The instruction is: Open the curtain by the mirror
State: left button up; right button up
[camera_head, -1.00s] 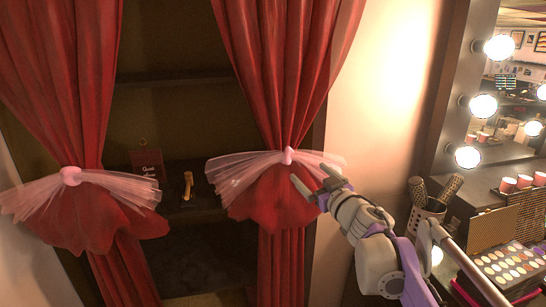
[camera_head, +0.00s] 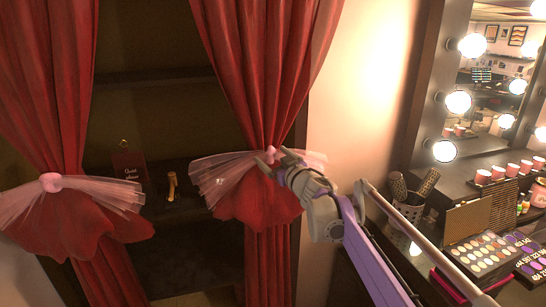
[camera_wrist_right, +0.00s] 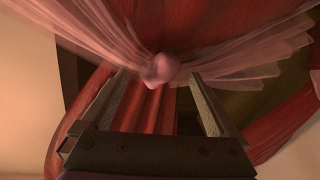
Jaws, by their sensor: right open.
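Two red curtains hang in front of a dark alcove: the left curtain (camera_head: 50,90) and the right curtain (camera_head: 268,60). Each is gathered by a sheer pink tie with a round knob. My right gripper (camera_head: 270,157) is open at the tie (camera_head: 222,174) of the right curtain and covers part of it. In the right wrist view, the pink knob (camera_wrist_right: 160,70) sits between and just beyond the tips of the two open fingers (camera_wrist_right: 158,84), with red cloth behind. I cannot tell if the fingers touch it. The mirror (camera_head: 490,85) with lit bulbs is at the right. My left gripper is not in view.
A vanity counter at the right holds a brush cup (camera_head: 408,207), a makeup palette (camera_head: 482,252) and several small candles (camera_head: 483,177). Dark shelves in the alcove hold a small sign (camera_head: 128,165) and a gold object (camera_head: 172,186).

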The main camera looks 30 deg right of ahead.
aim_at(301, 154)
jog(key=shift+c, duration=0.3)
grip_shut()
jog(key=shift+s+d, duration=0.15)
jog(key=shift+d, duration=0.3)
jog(key=d, duration=0.2)
jog(key=s+d+b, duration=0.1)
jog(key=d, duration=0.4)
jog(key=shift+s+d+b, duration=0.25)
jog(key=shift+s+b, duration=0.15)
jog(key=s+d, duration=0.2)
jog(key=d, duration=0.6)
jog(key=shift+d, duration=0.4)
